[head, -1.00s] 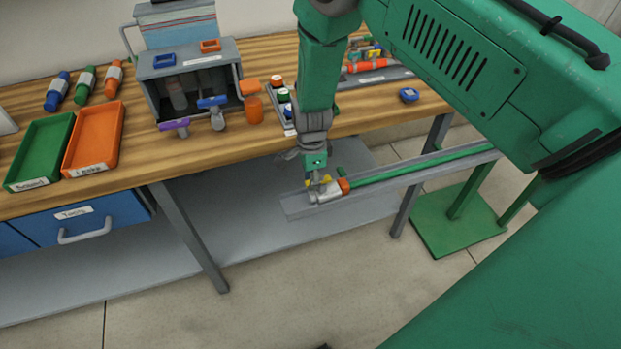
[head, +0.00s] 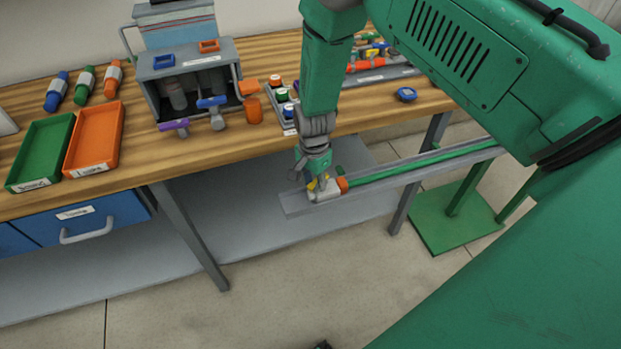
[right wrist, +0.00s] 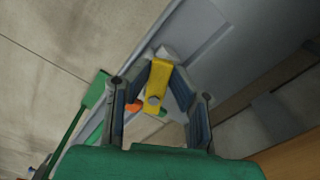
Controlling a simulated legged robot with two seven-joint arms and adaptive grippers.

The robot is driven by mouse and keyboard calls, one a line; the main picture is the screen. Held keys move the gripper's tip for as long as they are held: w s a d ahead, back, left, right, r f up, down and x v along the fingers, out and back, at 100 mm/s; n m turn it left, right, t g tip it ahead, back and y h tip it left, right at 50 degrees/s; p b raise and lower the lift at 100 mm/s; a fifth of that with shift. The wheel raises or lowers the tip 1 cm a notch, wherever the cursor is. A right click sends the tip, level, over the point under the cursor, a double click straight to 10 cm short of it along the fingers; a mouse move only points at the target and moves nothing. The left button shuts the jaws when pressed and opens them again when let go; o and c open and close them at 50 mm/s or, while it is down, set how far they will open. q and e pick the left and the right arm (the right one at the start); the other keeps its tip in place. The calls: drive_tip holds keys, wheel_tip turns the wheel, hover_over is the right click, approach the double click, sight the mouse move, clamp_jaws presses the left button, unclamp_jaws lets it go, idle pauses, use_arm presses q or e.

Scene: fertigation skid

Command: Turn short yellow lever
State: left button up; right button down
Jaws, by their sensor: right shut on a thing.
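The short yellow lever (head: 312,185) is on a pale valve body (head: 325,193) at the near end of the green pipe, mostly hidden by my right gripper (head: 319,181). In the right wrist view, the yellow lever (right wrist: 157,84) lies between the two fingers of my right gripper (right wrist: 160,72), with a round bolt head at its lower end. My right gripper is shut on the lever. My left gripper is not in view.
A grey channel (head: 295,203) carries the green pipe (head: 420,164) with an orange collar (head: 342,185). The wooden bench (head: 215,148) is close behind, holding a grey valve box (head: 195,78), a green tray (head: 40,152) and an orange tray (head: 95,138). Open floor lies in front.

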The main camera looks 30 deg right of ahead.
drive_tip(key=n, duration=0.4)
drive_tip(key=s+d+n+p, duration=0.1)
drive_tip(key=n, duration=0.1)
drive_tip(key=shift+s+r, duration=0.1)
drive_tip(key=n, duration=0.3)
drive_tip(key=shift+s+d+n, duration=0.25)
drive_tip(key=shift+d+n, duration=0.1)
drive_tip(key=shift+n, duration=0.05)
drive_tip(key=shift+s+d+n, duration=0.1)
drive_tip(key=shift+d+n, duration=0.2)
drive_tip(key=shift+n, duration=1)
drive_tip(key=c, duration=1.5)
unclamp_jaws()
drive_tip(key=shift+o, duration=0.3)
drive_tip(key=shift+s, duration=0.1)
